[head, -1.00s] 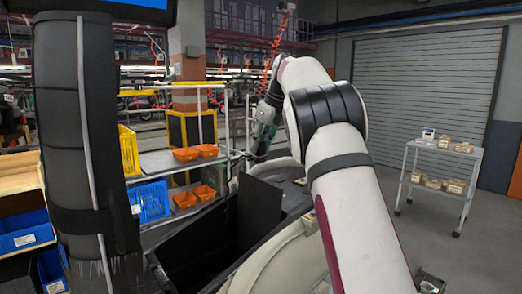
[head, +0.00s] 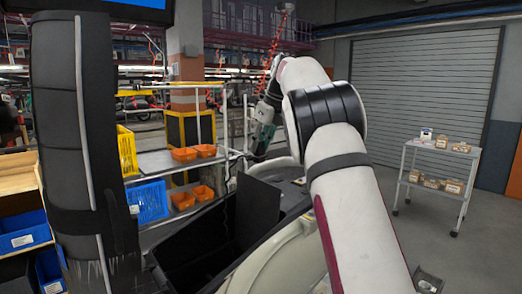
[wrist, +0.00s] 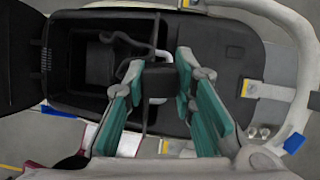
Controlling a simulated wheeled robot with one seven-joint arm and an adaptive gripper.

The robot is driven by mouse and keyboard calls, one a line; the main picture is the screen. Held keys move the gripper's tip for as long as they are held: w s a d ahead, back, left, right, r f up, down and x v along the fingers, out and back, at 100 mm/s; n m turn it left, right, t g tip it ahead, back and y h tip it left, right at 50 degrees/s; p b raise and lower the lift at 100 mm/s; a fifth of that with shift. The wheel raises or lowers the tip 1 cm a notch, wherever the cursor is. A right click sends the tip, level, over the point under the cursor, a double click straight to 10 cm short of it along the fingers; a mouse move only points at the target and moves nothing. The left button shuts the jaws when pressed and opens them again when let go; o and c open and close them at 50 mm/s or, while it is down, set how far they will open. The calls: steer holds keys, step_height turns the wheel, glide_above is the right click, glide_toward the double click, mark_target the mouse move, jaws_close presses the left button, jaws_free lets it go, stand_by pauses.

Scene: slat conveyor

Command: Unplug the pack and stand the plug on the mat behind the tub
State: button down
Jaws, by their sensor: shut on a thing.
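My gripper (wrist: 160,88) has teal fingers, shut on a dark block-shaped plug (wrist: 161,79) in the wrist view. A grey cable (wrist: 158,55) loops beside the plug. The black tub (wrist: 60,95) lies left of and under the fingers, with its lid (wrist: 20,50) open at the left. The dark pack (wrist: 102,62) sits inside it. A dark grey mat (wrist: 232,40) lies to the right of the fingers.
A pale curved rail (wrist: 304,60) borders the mat, with a blue piece (wrist: 294,143) near it. In the head view, a shelf with orange bins (head: 184,154) stands behind on the left. A white cart (head: 440,150) with boxes stands on the right.

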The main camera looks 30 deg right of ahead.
steer(key=shift+w+r+b, duration=0.15)
steer(key=shift+r+b, duration=0.3)
steer(key=shift+r, duration=2.05)
steer(key=shift+s+m+h, duration=0.2)
steer(key=shift+m+h, duration=0.1)
steer(key=shift+m, duration=0.3)
steer(key=w+a, duration=0.1)
steer(key=a, duration=0.9)
steer(key=shift+w+a, duration=0.25)
steer(key=shift+w, duration=0.1)
steer(key=shift+f, duration=0.1)
